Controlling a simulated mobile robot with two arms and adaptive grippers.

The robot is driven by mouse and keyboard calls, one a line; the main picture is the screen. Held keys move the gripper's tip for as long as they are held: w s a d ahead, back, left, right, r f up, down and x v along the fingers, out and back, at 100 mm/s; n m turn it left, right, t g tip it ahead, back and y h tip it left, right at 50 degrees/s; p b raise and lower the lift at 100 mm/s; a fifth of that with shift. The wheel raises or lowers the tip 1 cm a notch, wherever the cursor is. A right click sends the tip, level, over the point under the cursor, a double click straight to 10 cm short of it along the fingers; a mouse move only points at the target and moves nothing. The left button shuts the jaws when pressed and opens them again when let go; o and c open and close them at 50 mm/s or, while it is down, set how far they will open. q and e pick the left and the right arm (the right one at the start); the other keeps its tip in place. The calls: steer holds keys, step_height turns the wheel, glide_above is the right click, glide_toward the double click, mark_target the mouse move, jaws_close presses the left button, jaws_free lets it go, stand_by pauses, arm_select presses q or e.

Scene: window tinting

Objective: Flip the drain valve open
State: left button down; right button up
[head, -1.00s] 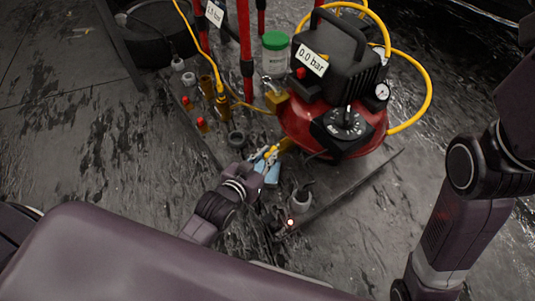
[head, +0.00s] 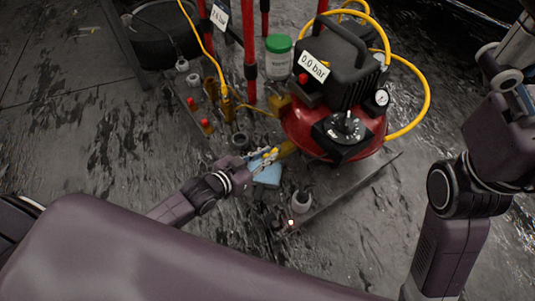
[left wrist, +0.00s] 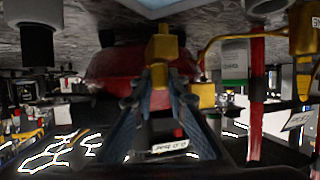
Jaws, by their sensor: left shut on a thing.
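The red compressor (head: 340,125) stands on the floor with a "0.0 bar" label on top. Its yellow drain valve (head: 286,149) sticks out low on its left side. My left gripper (head: 268,155) reaches in from the left and is shut on the yellow valve's outer end. In the left wrist view the two fingers (left wrist: 160,80) close in on the yellow valve (left wrist: 165,45) in front of the red tank. The fingers partly hide the valve's lever, so its angle is unclear. My right arm is at the right edge; its gripper (head: 492,60) is only partly visible there.
A yellow hose (head: 426,85) loops right of the compressor.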

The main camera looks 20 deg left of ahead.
arm_select(q)
steer(key=shift+r, duration=0.1)
steer(key=c, duration=1.9)
jaws_free()
steer(key=v, duration=1.2)
